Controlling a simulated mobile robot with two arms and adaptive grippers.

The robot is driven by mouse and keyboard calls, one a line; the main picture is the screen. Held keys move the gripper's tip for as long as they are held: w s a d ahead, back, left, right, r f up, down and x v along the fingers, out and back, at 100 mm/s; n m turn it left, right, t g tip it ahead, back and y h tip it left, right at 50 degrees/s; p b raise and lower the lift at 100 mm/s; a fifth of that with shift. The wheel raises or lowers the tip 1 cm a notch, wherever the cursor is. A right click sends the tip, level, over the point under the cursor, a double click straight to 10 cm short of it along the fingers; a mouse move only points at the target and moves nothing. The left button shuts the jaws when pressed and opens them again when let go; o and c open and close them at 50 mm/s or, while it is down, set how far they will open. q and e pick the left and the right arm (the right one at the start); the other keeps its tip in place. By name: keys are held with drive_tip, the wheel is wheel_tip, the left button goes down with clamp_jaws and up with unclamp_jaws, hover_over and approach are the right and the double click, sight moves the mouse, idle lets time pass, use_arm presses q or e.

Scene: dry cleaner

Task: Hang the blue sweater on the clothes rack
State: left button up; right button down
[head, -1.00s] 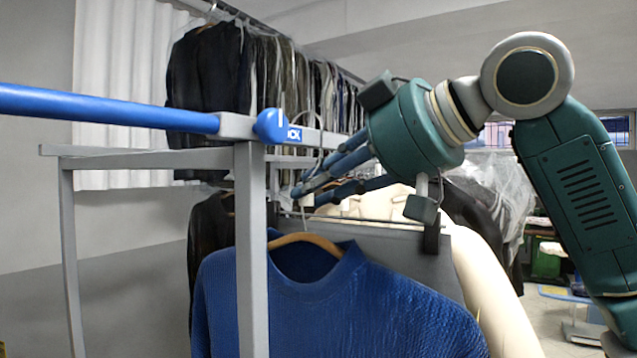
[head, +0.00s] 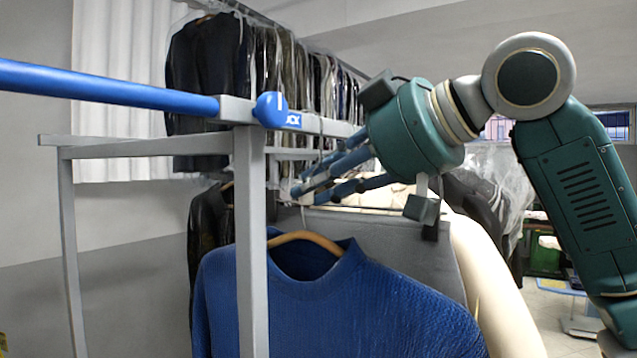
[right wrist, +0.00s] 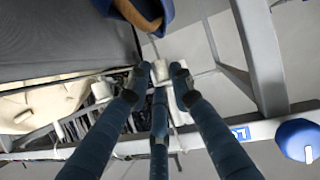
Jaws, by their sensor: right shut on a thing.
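The blue sweater (head: 350,305) hangs upright on a wooden hanger (head: 306,237) below my right gripper (head: 301,190). The right gripper is shut on the hanger near its hook; the fingers partly hide the hook. In the right wrist view the fingertips (right wrist: 165,78) close together, with the wooden hanger (right wrist: 139,14) and a bit of blue sweater (right wrist: 168,12) at the top. The clothes rack has a blue rail (head: 110,88) ending in a blue knob, and a grey frame. Its grey post (head: 250,240) stands in front of part of the sweater. My left gripper is out of view.
Dark garments (head: 208,75) hang on a high rail behind. A grey garment (head: 400,250) and a cream garment (head: 485,280) hang just behind the sweater. Clear-wrapped clothes (head: 500,190) are farther right. The blue rail shows no garments.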

idle(0.4)
drive_tip(key=c, duration=1.5)
unclamp_jaws()
drive_tip(key=shift+o, duration=0.2)
drive_tip(key=shift+f, duration=0.15)
drive_tip(key=shift+s+d, duration=0.1)
drive_tip(key=v, duration=1.2)
